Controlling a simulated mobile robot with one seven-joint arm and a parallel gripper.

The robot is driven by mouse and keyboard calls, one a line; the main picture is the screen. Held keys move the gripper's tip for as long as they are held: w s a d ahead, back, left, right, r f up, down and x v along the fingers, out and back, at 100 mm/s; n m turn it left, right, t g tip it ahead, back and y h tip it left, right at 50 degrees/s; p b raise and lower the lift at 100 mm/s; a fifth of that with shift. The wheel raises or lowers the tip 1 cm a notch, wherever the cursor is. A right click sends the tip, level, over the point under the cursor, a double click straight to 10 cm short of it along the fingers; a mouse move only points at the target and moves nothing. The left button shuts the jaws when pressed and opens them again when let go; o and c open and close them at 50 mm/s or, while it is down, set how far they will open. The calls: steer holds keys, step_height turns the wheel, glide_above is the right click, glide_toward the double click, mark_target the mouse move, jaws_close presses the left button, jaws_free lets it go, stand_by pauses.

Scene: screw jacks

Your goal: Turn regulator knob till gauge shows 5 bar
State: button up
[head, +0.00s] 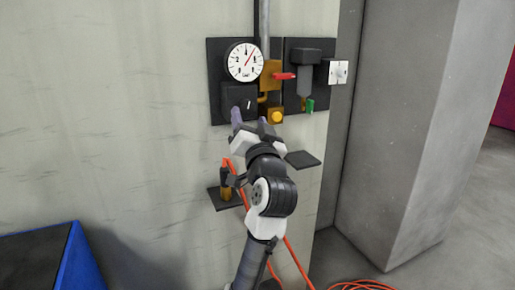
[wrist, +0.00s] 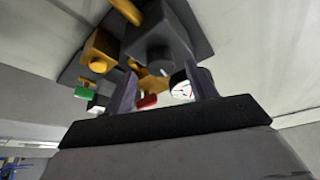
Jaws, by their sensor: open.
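The white round gauge (head: 245,61) is on a dark wall panel; its red needle points up and right, but the value is too small to read surely. The black regulator block (head: 236,96) with a white mark, apparently the knob, sits just below it. My gripper (head: 252,122) is open and empty just below and in front of this block. In the wrist view, a round dark knob (wrist: 160,56) on a black block shows above the open fingers (wrist: 164,82). The gauge (wrist: 182,88) shows partly behind the right finger. No contact is visible.
A red lever (head: 284,76) on brass fittings and a brass block with a yellow button (head: 277,116) are close on the right. A dark filter (head: 304,75) and white switch (head: 338,72) are beyond. Small shelves (head: 302,159) jut below. An orange hose (head: 295,264) hangs by my arm.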

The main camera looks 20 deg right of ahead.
steer(key=b+v, duration=0.2)
steer(key=v, duration=0.8)
steer(key=shift+b, duration=0.35)
steer(key=shift+s+f, duration=0.1)
steer(key=shift+s, duration=0.05)
